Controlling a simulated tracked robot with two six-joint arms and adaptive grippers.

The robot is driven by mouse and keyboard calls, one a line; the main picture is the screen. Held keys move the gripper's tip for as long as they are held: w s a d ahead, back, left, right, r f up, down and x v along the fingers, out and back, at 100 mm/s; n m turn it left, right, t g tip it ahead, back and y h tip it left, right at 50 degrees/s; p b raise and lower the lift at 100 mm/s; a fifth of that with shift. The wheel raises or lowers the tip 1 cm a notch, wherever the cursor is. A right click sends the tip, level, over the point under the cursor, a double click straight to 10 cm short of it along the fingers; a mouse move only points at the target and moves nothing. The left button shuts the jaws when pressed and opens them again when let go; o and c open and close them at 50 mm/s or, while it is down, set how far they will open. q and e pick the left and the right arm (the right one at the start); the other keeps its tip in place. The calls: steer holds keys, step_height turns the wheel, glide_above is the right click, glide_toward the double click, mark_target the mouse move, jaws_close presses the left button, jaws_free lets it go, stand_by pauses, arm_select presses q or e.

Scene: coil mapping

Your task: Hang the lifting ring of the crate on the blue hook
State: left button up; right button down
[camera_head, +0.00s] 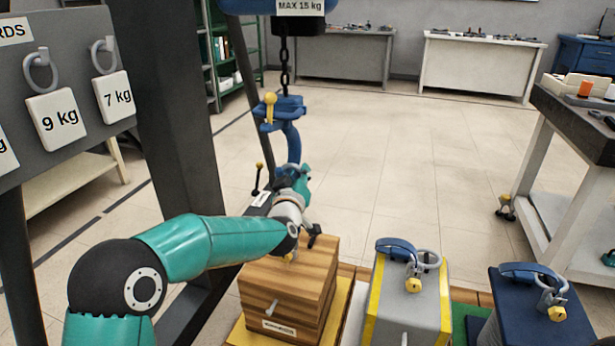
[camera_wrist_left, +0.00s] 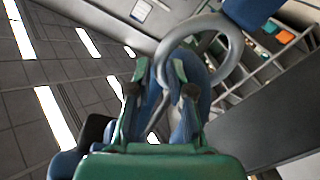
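The wooden crate (camera_head: 290,286) stands upright on a yellow-edged base, below my left gripper. The blue hook (camera_head: 291,140) hangs from a chain just above that gripper. My left gripper (camera_head: 299,182) is above the crate, close to the hook's lower end. In the left wrist view, a grey ring (camera_wrist_left: 235,48) shows at the fingertips of the left gripper (camera_wrist_left: 160,72), with blue metal behind and between the fingers. A gap shows between the fingers, but whether they grip the ring is unclear. The crate's top fitting is largely hidden by my arm. My right gripper is not in view.
A grey crate with yellow edges (camera_head: 408,300) and a dark blue crate (camera_head: 520,315), both with rings on top, stand to the right. A board (camera_head: 75,80) with weight cards and rings is at the left. A workbench (camera_head: 575,115) stands at the right. Floor behind the crates is clear.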

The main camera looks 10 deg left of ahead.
arm_select(q)
steer(key=shift+a+f, duration=0.4)
steer(key=shift+f, duration=0.05)
steer(key=s+d, duration=0.1)
steer(key=s, duration=0.7)
steer(key=s+d+f+m+g+h, duration=0.1)
steer(key=s+f+g, duration=0.25)
steer(key=f, duration=0.65)
steer(key=s+d+f+m+g+h, duration=0.1)
steer(key=s+f+g, duration=0.3)
steer(key=f, duration=0.6)
steer(key=s+d+f+m+g+h, duration=0.15)
steer(key=s+f, duration=0.35)
steer(key=f, duration=0.5)
steer(key=s+d+f+m+g+h, duration=0.1)
steer(key=s+f+g, duration=0.3)
steer(key=s+f, duration=0.5)
steer(key=s+f+m+g+h, duration=0.1)
steer(key=s+f+g, duration=0.3)
steer(key=s, duration=1)
step_height(320, 180, up, 30)
steer(key=p, duration=3)
steer(key=shift+s+d+f, duration=0.15)
steer(key=shift+s+d, duration=0.1)
steer(key=shift+s, duration=0.2)
